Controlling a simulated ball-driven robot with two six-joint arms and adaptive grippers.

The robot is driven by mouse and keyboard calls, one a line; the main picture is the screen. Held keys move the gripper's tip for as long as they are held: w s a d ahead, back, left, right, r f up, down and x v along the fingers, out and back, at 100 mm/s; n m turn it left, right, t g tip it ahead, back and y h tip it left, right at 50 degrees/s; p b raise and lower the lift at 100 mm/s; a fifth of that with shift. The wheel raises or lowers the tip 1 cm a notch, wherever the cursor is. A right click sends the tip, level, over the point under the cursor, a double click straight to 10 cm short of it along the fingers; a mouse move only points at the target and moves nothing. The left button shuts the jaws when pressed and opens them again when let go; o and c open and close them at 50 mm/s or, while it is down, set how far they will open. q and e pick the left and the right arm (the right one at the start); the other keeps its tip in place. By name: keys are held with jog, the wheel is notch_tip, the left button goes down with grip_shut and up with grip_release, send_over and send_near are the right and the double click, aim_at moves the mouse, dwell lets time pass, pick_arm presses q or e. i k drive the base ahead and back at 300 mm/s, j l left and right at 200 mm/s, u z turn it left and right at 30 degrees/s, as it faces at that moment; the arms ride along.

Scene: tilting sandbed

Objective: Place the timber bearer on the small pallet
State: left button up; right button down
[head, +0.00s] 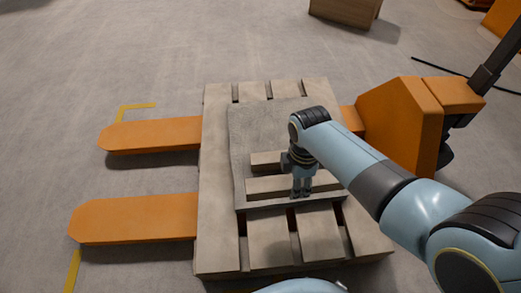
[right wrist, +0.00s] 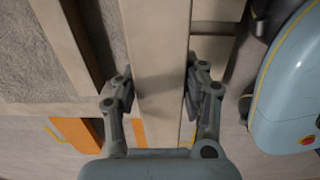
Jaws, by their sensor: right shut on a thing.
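The small pallet (head: 220,238) is pale slatted wood and lies across the orange forks. A grey slab or shallow tray (head: 250,125) lies on it. A long timber bearer (head: 265,188) lies over the front part of the grey piece. My right gripper (head: 302,191) points down and is shut across this bearer. In the right wrist view the bearer (right wrist: 160,45) runs between the two fingers of the gripper (right wrist: 158,90). I cannot tell whether the bearer touches the surface below. A second timber piece (head: 266,161) lies behind it, partly hidden by my gripper. My left gripper is not in view.
An orange pallet truck (head: 395,120) with a dark handle stands to the right; its two forks (head: 150,135) stick out left of the pallet. A wooden box (head: 345,10) stands at the back. Yellow marks lie on the open concrete floor (head: 60,60) at left.

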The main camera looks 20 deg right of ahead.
aim_at(307, 229)
jog(key=j+z, duration=0.3)
jog(key=j, duration=0.3)
jog(key=j+z, duration=0.3)
jog(key=j, duration=0.3)
jog(key=z, duration=0.6)
jog(key=i+j, duration=0.05)
